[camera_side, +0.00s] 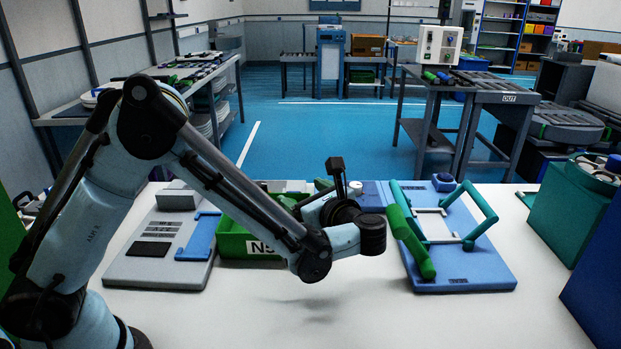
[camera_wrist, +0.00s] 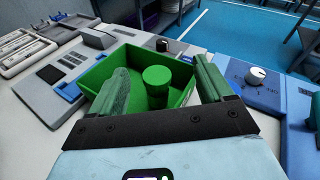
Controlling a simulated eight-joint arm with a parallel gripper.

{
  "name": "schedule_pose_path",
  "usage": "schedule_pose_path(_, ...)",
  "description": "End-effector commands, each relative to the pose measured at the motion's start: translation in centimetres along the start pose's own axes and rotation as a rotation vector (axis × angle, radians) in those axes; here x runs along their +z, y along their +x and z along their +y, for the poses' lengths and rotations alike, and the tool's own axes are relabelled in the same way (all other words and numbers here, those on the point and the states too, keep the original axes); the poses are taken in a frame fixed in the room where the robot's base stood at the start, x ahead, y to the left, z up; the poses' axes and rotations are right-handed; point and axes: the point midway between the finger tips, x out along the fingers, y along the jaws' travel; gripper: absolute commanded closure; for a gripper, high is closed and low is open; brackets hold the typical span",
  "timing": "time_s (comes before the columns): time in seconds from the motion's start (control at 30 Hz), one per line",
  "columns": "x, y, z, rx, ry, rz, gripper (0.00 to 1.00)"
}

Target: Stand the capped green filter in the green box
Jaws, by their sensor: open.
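The green filter (camera_wrist: 157,87) stands upright inside the green box (camera_wrist: 104,76), with its wide round cap on top. The box also shows in the side view (camera_side: 232,243), behind my arm, with a white label on its front. My gripper (camera_wrist: 162,64) is open, with one green finger on each side of the filter and visible gaps between.
A grey panel with a blue bracket (camera_side: 196,238) lies left of the box. A blue plate (camera_side: 470,272) with a frame and green handle stands right. A blue unit with a white knob (camera_wrist: 256,75) is close by the right finger.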

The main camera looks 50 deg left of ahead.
Motion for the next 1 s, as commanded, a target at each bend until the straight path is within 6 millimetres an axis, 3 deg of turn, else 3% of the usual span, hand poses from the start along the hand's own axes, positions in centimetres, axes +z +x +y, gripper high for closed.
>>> schedule_pose_path(0.2,2.0,2.2,1.8,0.024,-0.28,0.294,0.2)
schedule_pose_path(0.4,2.7,2.4,4.5,0.112,-0.59,0.56,0.2)
schedule_pose_path(0.8,2.7,-1.1,10.4,0.486,-1.319,1.025,0.2)
schedule_pose_path(1.0,2.5,-3.1,12.0,0.711,-1.636,1.178,0.2)
